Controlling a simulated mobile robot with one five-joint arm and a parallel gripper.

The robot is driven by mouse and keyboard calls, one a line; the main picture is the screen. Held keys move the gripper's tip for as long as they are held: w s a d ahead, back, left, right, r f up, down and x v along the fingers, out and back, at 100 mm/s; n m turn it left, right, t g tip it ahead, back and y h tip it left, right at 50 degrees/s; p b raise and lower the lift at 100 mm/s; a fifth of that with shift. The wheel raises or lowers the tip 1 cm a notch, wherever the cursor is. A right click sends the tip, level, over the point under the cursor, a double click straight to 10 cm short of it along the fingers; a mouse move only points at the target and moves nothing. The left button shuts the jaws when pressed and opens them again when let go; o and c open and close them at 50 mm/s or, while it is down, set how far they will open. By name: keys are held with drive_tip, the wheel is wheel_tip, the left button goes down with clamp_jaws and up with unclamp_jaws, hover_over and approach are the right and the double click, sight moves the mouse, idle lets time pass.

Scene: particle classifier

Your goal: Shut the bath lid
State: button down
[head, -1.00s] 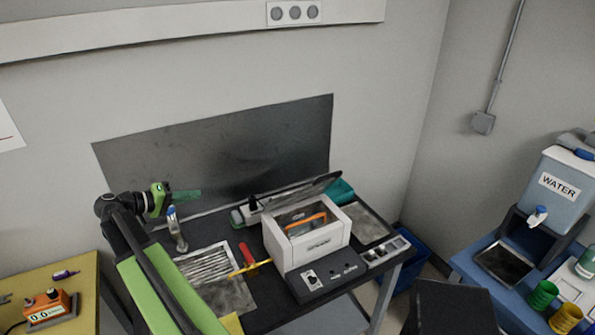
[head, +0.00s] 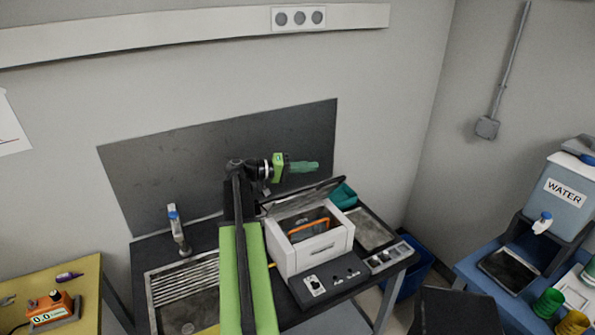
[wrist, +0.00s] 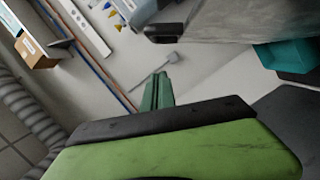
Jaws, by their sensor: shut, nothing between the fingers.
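The white bath (head: 318,255) stands on the dark bench with its top open, and an orange-rimmed piece (head: 309,229) shows inside. Its dark grey lid (head: 303,197) is raised and tilted up along the back edge. My gripper (head: 306,167), with green fingers, is shut and empty. It appears just above the raised lid in the head view; I cannot tell whether it is in front of or behind it. In the wrist view my fingers (wrist: 157,92) are together, and a grey slab with a dark end (wrist: 240,22), which looks like the lid, lies at upper right.
A teal bin (head: 344,195) is behind the bath, and also shows in the wrist view (wrist: 288,56). My arm covers part of the bench left of the bath. The wall behind is close.

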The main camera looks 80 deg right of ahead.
drive_tip(key=s, duration=0.1)
drive_tip(key=s+f+b, duration=0.1)
drive_tip(key=s, duration=0.1)
drive_tip(key=s+a+f, duration=0.1)
drive_tip(key=shift+s+b, duration=0.2)
drive_tip(key=shift+b, duration=0.15)
drive_tip(key=shift+s+a, duration=0.15)
drive_tip(key=shift+s, duration=0.05)
